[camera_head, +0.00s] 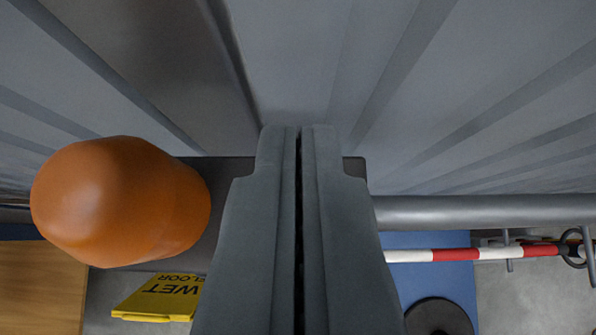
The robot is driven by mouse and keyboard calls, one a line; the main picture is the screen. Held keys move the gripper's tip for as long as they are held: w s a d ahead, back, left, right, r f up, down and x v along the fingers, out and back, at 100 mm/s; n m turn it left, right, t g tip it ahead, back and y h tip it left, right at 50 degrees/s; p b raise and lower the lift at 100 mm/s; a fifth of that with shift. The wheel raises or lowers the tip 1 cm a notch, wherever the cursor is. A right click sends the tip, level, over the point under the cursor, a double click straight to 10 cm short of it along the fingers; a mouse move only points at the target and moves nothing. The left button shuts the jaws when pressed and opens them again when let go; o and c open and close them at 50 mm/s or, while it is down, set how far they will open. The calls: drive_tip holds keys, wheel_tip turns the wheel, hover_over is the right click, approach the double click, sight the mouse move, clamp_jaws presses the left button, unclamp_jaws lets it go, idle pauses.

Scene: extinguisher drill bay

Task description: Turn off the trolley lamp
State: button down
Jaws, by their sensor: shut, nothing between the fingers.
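A large orange dome (120,200), likely the trolley lamp, fills the left of the view, close to the camera. It is smooth, and I see no clear glow from it. It sits against a dark grey plate (231,168) that runs behind my gripper. My gripper (299,130) is in the middle of the view, pointing up the picture, with its two grey fingers shut together and nothing between them. The fingers are to the right of the dome, apart from it in the picture. No switch or button shows; the fingers hide part of the plate.
Grey ribbed wall panels (480,90) fill the upper view. A grey metal rail (480,210) runs right from the plate. Below are a yellow wet-floor sign (160,297), a blue mat (400,283), a red-and-white pole (445,255), a black disc (438,317) and a wooden surface (40,285).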

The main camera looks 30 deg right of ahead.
drive_tip(key=r+v, duration=0.1)
drive_tip(key=v, duration=0.6)
drive_tip(key=shift+w+d, duration=0.35)
drive_tip(key=shift+w, duration=0.05)
drive_tip(key=shift+r, duration=0.2)
drive_tip(key=s+a+r+n+t+y, duration=0.1)
drive_tip(key=s+a+r+t, duration=0.1)
drive_tip(key=s+a, duration=0.6)
drive_tip(key=s+a+r+n+t+y, duration=0.15)
drive_tip(key=s+a, duration=0.25)
drive_tip(key=s, duration=0.7)
drive_tip(key=s+a+r+n+t+y, duration=0.1)
drive_tip(key=s+a+r+n, duration=0.1)
drive_tip(key=s+a, duration=0.6)
drive_tip(key=s+a+f+t, duration=0.1)
drive_tip(key=s+f, duration=0.4)
drive_tip(key=s, duration=0.5)
drive_tip(key=s+a+f+n+t+y, duration=0.1)
drive_tip(key=s+f, duration=0.4)
drive_tip(key=s, duration=0.5)
drive_tip(key=s+a+f+n+t+y, duration=0.1)
drive_tip(key=s+a+f, duration=0.3)
drive_tip(key=s, duration=0.7)
drive_tip(key=shift+a+f+t, duration=0.15)
drive_tip(key=shift+f+t, duration=0.45)
drive_tip(key=shift+t, duration=0.05)
